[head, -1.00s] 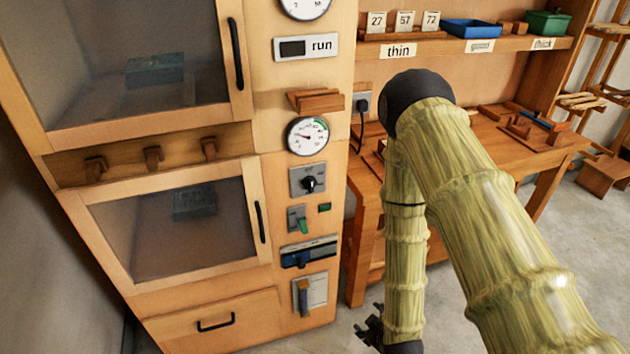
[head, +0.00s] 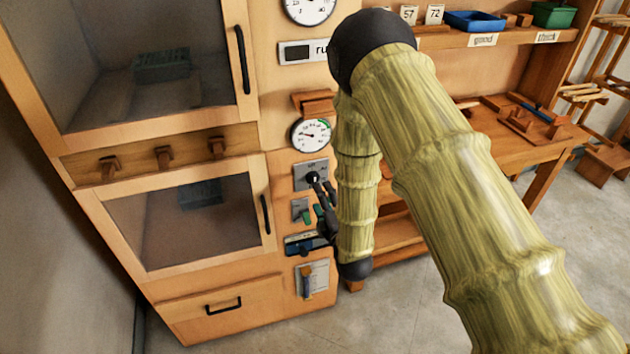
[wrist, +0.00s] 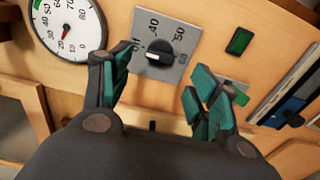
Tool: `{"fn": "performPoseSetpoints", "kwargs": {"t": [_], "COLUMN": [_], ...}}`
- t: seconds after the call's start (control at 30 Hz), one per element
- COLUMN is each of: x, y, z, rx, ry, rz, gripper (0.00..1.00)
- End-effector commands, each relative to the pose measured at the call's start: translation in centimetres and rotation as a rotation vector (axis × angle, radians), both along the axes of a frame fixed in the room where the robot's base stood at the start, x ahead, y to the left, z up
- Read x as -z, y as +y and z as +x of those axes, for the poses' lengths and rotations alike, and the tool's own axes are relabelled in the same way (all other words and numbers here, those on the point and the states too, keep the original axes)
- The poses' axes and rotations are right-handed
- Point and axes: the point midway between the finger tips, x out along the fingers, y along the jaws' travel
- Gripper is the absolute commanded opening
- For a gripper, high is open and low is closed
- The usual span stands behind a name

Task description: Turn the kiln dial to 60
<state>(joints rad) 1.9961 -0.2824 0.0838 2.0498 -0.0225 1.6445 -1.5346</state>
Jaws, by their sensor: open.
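The kiln dial (wrist: 160,53) is a black knob on a grey plate marked off, 40, 50 and 60. A white mark on its left side points toward off. In the head view the dial (head: 312,178) sits on the kiln's control panel below the round gauge. My gripper (wrist: 157,70) is open and empty in front of the dial plate. Its teal-padded fingers lie to either side of the knob, apart from it as far as I can tell. In the head view my gripper (head: 322,192) partly covers the dial area.
A round gauge (wrist: 68,28) is left of the dial. A blue slider (head: 303,246) is lower down. A workbench (head: 500,130) stands right of the kiln.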

Motion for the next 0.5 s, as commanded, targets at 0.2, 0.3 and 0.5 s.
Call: {"fn": "performPoseSetpoints", "kwargs": {"t": [0.2, 0.3, 0.5], "x": [-0.3, -0.3, -0.1], "y": [1.1, 1.4, 2.0], "z": [3.4, 4.8, 6.4], "rx": [0.000, 0.002, 0.001], "ry": [0.000, -0.001, 0.001], "rz": [0.001, 0.001, 0.000], "gripper": [0.61, 0.61, 0.61]}}
